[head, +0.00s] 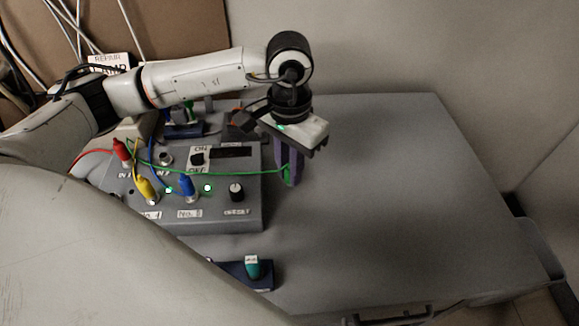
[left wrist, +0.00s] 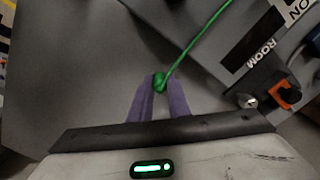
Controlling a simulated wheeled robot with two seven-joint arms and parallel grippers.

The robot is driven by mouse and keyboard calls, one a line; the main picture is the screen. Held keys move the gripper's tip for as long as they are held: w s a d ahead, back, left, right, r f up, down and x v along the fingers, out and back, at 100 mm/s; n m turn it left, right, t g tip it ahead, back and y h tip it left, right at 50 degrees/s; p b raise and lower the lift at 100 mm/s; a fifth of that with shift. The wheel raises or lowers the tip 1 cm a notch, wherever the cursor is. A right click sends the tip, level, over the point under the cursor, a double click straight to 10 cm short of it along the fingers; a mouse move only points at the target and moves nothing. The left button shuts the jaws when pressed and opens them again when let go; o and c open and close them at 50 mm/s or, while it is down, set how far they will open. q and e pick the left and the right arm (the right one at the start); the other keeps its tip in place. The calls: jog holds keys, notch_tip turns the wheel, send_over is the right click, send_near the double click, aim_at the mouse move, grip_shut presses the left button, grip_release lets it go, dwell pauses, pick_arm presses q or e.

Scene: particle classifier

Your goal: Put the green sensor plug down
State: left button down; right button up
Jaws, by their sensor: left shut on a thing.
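The green sensor plug (head: 288,175) is between the purple fingers of my left gripper (head: 287,182), with its green cable running left across the control box. It also shows in the left wrist view as a green plug (left wrist: 159,80) at the tips of my left gripper (left wrist: 158,88). The gripper is shut on it and points down, to the right of the box and over the grey table. I cannot tell how far the plug is above the table. My right gripper is not in view.
A dark blue holder (head: 262,284) with a teal-and-white piece (head: 253,266) lies in front. The table (head: 400,200) is clear on the right.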

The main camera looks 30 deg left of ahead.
pick_arm(q)
jog(key=c, duration=2.1)
grip_release()
jog(key=shift+f, duration=0.2)
jog(key=o, duration=0.4)
jog(key=shift+r, duration=0.1)
jog(key=shift+r, duration=0.1)
